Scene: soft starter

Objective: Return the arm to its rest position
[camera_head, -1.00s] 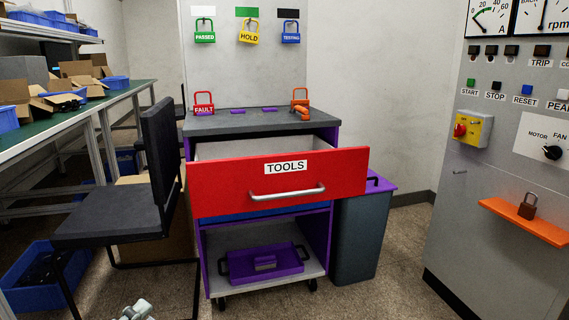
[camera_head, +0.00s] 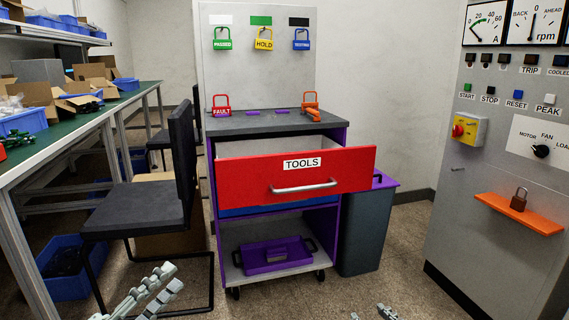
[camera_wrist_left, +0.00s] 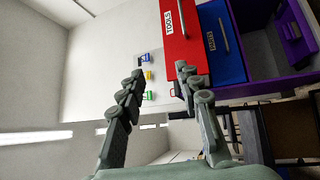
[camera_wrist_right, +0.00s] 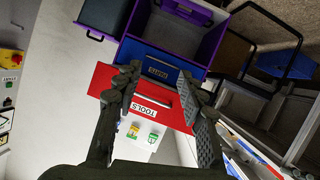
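My left gripper (camera_head: 150,292) shows at the bottom left of the head view, in front of the chair. In the left wrist view its fingers (camera_wrist_left: 155,85) stand apart with nothing between them. My right gripper (camera_head: 372,314) just enters the bottom edge of the head view. In the right wrist view its fingers (camera_wrist_right: 163,88) are apart and empty. The red TOOLS drawer (camera_head: 240,187) of the cart is pulled out. It also shows beyond the fingers in the left wrist view (camera_wrist_left: 178,52) and the right wrist view (camera_wrist_right: 110,80).
A black chair (camera_head: 135,210) stands left of the cart, by the green-topped bench (camera_head: 75,125). A grey bin (camera_head: 365,235) stands right of the cart. The control cabinet (camera_head: 455,200) with an orange shelf (camera_head: 505,212) is at the right. Floor in front of the cart is clear.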

